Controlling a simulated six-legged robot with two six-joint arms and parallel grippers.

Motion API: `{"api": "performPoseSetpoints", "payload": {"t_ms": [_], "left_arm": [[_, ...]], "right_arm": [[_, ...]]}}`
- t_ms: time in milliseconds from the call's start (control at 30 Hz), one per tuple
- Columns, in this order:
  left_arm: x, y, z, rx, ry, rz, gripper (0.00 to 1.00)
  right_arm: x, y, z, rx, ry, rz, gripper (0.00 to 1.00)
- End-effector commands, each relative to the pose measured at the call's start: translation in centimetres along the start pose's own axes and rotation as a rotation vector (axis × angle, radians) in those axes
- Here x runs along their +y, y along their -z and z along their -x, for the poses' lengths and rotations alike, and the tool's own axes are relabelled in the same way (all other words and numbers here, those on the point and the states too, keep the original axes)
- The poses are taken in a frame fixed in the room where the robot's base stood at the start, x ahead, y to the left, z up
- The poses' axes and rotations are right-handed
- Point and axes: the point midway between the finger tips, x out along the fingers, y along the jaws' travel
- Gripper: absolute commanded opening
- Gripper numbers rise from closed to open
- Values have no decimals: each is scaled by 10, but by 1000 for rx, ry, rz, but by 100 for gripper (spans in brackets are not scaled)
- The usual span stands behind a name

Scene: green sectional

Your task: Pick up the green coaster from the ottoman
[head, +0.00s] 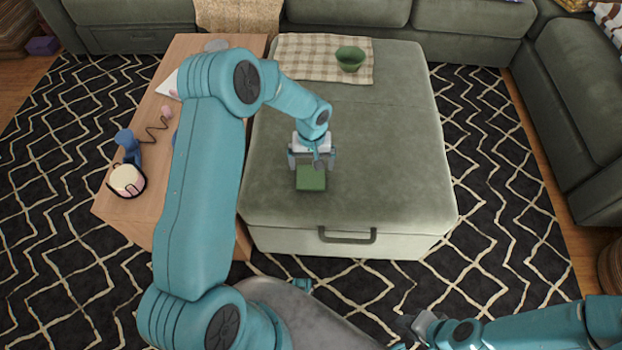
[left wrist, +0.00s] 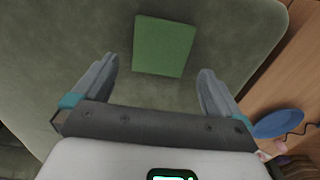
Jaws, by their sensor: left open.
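The green coaster (head: 311,179) is a flat square lying on the grey-green ottoman (head: 375,185), near its front left part. In the left wrist view the coaster (left wrist: 164,46) lies ahead of the fingertips, roughly centred between them. My left gripper (head: 311,163) is open and empty, pointing down above the far edge of the coaster. Its two fingers (left wrist: 157,75) are spread wider than the coaster and do not appear to touch it. My right gripper (head: 408,328) is at the bottom right, away from the ottoman; its fingers are too small to read.
A wooden table (head: 112,203) stands against the ottoman's left side, with a mug (head: 127,180) and a blue item (head: 128,145) on it. A green bowl (head: 350,58) sits on a checked cloth (head: 300,58) at the ottoman's back. The ottoman's right half is clear.

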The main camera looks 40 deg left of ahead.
Motion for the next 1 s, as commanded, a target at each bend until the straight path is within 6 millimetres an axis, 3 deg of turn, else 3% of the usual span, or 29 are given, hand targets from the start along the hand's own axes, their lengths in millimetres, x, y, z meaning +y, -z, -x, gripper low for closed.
{"api": "performPoseSetpoints", "payload": {"t_ms": [167,433,767,800,900,1000], "left_arm": [[0,-1,-14,0,0,1,100],[-2,-1,-56,-2,0,3,100],[-1,0,-63,1,-1,2,100],[-1,0,-63,1,-1,2,87],[-1,0,-62,0,-1,2,60],[-1,0,-62,0,-1,2,60]], "right_arm": [[1,0,-2,0,0,0,33],[3,0,-9,0,0,0,33],[3,0,-9,0,0,0,33],[3,0,-9,0,0,0,33],[3,0,-9,0,0,0,33],[3,0,-9,0,0,0,33]]}}
